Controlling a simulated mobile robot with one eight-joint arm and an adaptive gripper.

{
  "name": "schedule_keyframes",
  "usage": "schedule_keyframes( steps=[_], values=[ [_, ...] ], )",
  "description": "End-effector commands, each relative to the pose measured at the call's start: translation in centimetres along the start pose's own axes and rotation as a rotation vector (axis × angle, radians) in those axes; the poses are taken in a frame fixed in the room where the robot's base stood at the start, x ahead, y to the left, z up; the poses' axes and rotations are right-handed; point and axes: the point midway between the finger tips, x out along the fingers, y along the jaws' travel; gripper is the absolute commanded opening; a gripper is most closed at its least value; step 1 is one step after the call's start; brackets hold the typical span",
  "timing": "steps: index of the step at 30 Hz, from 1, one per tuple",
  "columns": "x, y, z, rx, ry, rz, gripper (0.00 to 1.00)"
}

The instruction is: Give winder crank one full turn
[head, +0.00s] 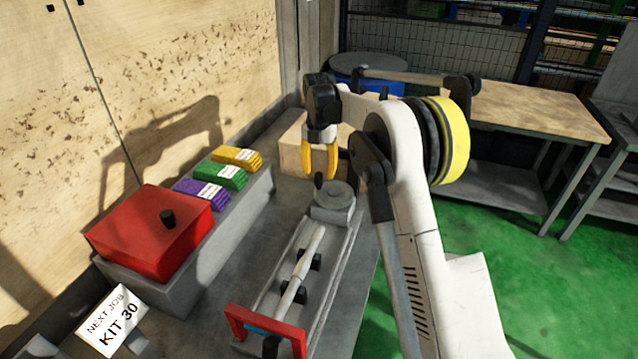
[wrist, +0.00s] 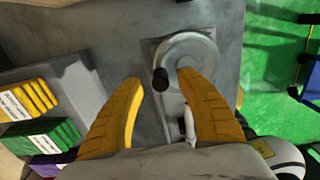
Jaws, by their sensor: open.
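The winder crank is a round grey disc (head: 338,194) with a black knob (head: 318,181) standing on its left edge. It sits at the far end of the long grey fixture. In the wrist view the disc (wrist: 192,52) lies ahead, and the knob (wrist: 160,80) shows between my yellow fingertips, nearer the right one. My gripper (head: 319,174) is open and points down over the knob's side of the crank. I cannot tell how far above the knob the fingertips are, or whether the right one touches it.
The fixture holds a pale shaft (head: 298,270) on black supports, with a red frame (head: 262,328) at its near end. To the left, a grey ledge carries a red box (head: 150,235) and yellow, green and purple packs (head: 220,175). A wooden-topped table (head: 530,112) stands behind right.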

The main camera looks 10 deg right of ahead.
Motion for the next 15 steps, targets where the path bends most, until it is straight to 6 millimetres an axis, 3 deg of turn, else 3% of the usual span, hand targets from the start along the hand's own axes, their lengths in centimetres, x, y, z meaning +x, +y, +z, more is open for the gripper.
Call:
schedule_keyframes(
  steps=[6,15],
  values=[
    [2.8,0.0,0.0,0.001,0.0,0.0,0.44],
    [3.1,0.0,0.0,0.001,0.0,0.0,0.44]
  ],
)
